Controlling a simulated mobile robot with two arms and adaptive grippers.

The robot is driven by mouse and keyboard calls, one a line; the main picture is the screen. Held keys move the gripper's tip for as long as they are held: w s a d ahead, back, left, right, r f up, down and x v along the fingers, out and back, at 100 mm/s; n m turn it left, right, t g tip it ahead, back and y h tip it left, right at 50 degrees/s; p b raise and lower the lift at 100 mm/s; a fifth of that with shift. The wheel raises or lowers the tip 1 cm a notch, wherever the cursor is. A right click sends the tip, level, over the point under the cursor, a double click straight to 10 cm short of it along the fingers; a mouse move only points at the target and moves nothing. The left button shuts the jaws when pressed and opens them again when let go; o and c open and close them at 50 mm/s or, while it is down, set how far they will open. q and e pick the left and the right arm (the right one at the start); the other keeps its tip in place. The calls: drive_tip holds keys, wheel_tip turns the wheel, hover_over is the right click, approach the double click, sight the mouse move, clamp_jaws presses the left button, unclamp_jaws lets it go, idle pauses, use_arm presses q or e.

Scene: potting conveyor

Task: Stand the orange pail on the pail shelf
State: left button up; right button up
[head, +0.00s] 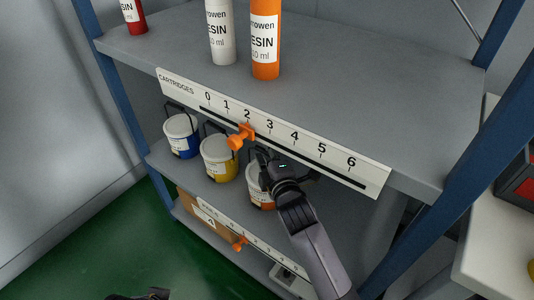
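The orange pail (259,200) is white with an orange lower band and is partly hidden by my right gripper and arm. It looks upright on the middle shelf (325,225), the pail shelf, to the right of the yellow pail (219,169). My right gripper (265,169) is at the top of the orange pail, by its rim and handle. Its fingers are dark and overlap the pail, so I cannot tell whether they are closed on the handle. A dark part at the bottom edge, probably my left gripper (140,295), is cut off by the frame.
A blue pail (182,143) stands left of the yellow one. The upper shelf (350,70) overhangs the pails and carries red, white and orange (266,45) cartridges. Its numbered strip (300,147) has an orange slider (240,136). A cardboard box (205,215) sits lower down.

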drive_tip(key=shift+s+r, duration=0.1)
drive_tip(key=shift+r, duration=0.1)
drive_tip(key=p+v, duration=0.1)
drive_tip(key=v, duration=0.3)
drive_tip(key=shift+s, duration=0.1)
use_arm(q)
drive_tip(key=p+x, duration=0.1)
drive_tip(key=x, duration=0.4)
drive_tip(key=shift+d+f, duration=0.1)
drive_tip(key=shift+f, duration=0.2)
use_arm(e)
drive_tip(key=f+v, duration=0.1)
drive_tip(key=v, duration=0.6)
drive_tip(key=shift+s+r, duration=0.3)
drive_tip(key=shift+r, duration=0.15)
drive_tip(key=shift+d, duration=0.15)
